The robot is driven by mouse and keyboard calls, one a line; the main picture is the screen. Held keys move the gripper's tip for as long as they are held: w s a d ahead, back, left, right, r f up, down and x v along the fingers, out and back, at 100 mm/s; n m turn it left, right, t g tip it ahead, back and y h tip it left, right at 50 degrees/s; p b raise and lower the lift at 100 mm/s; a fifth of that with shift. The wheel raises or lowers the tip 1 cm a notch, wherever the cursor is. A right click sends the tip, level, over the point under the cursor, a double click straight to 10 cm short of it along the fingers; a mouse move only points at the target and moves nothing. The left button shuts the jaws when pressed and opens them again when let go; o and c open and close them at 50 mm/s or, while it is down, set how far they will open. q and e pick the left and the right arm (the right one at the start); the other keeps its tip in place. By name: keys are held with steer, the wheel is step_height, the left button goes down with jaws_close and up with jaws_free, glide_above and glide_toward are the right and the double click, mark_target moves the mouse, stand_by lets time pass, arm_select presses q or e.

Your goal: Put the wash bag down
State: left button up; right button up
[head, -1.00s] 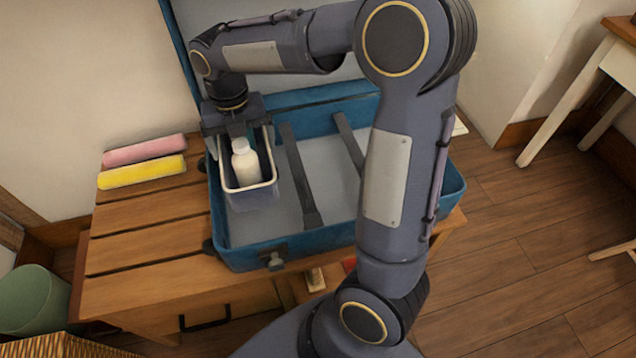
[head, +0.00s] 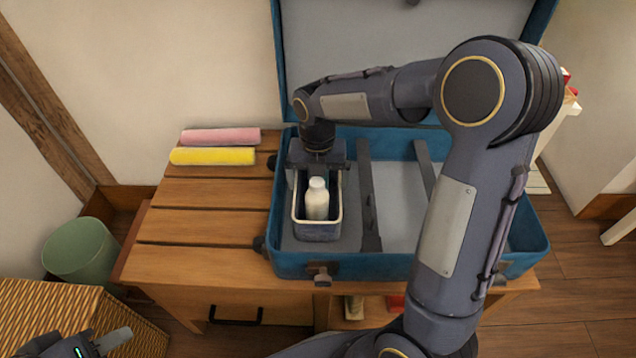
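The wash bag (head: 319,231) is a dark blue-grey open-topped tub with a pale rim. A white bottle (head: 317,200) stands in it. It is upright inside the left part of the open blue suitcase (head: 400,264), left of a dark strap. I cannot tell whether its base touches the suitcase floor. My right gripper (head: 318,168) points down at the bag's far rim and appears shut on it; its fingertips are mostly hidden. My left gripper (head: 88,344) is at the bottom left corner, cut off by the frame, away from the bag.
The suitcase lies on a slatted wooden bench (head: 190,265), lid up against the wall. A pink roll (head: 220,136) and a yellow roll (head: 212,156) lie on the bench's back left. The front left slats are clear. A green bin (head: 82,250) and wicker box (head: 45,305) stand left.

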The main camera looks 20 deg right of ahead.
steer(key=shift+f, duration=0.15)
steer(key=o, duration=1)
steer(key=shift+c, duration=0.2)
